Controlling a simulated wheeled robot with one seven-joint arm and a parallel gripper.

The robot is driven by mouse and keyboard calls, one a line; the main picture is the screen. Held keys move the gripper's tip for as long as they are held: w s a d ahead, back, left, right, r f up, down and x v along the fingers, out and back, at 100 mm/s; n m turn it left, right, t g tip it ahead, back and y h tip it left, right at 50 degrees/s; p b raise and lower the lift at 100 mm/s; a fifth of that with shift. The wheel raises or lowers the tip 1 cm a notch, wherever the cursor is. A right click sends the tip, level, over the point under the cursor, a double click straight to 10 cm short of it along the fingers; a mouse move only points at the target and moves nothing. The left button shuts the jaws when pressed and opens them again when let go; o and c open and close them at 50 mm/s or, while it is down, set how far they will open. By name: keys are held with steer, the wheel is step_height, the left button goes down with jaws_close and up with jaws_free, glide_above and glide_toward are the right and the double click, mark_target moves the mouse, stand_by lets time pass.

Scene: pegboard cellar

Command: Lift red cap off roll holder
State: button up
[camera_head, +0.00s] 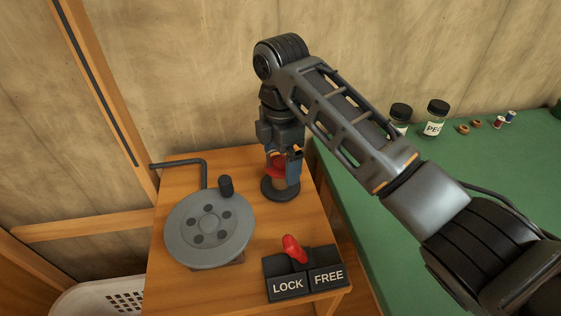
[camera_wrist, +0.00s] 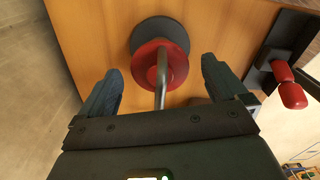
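The red cap (camera_head: 273,172) is on the roll holder (camera_head: 281,192), which has a round dark base on the wooden stand. In the wrist view, the red cap (camera_wrist: 146,60) is a disc over the holder's dark base (camera_wrist: 168,30). A grey metal rod (camera_wrist: 161,88) rises from its middle toward the camera. My gripper (camera_head: 280,155) is above the cap, pointing down, and partly covers it. In the wrist view, my gripper's fingers (camera_wrist: 163,85) are wide apart, one on each side of the rod, with visible gaps. I see no contact with the cap.
A grey wheel (camera_head: 208,232) with a black knob stands left of the holder, beside a bent rod (camera_head: 182,163). A red lever (camera_head: 293,248) sits by the LOCK and FREE plates in front. Jars (camera_head: 436,119) and spools stand on the green table (camera_head: 400,200) at right.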

steer(key=c, duration=1.1)
steer(key=shift+o, duration=0.2)
steer(key=shift+r, duration=0.15)
